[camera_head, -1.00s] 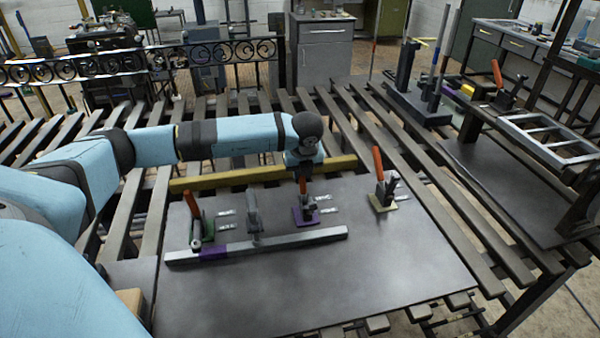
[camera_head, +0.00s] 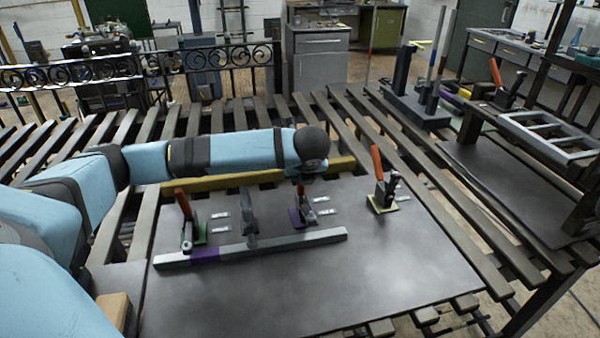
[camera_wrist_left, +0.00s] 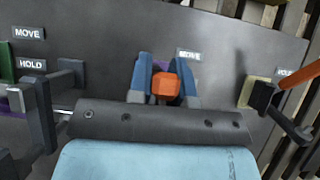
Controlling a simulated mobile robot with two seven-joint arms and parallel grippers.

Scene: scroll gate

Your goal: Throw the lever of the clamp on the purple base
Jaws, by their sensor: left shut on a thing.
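The clamp on the purple base (camera_head: 296,217) stands on the dark table plate behind a long bar. Its lever has an orange handle (camera_wrist_left: 166,84), seen end-on in the left wrist view. My left gripper (camera_wrist_left: 165,86) is shut on this handle, with one blue-grey finger on each side. In the head view my left gripper (camera_head: 303,180) is at the top of the clamp, and my wrist hides part of the handle. A bit of the purple base (camera_wrist_left: 162,66) shows behind the fingers. My right gripper is not in view.
A green-based clamp (camera_head: 193,230) stands to the left and a yellow-based clamp (camera_head: 382,190) to the right, both with orange levers. A grey upright (camera_head: 249,218) stands between the green and purple bases. The bar (camera_head: 285,243) lies in front. The front of the plate is clear.

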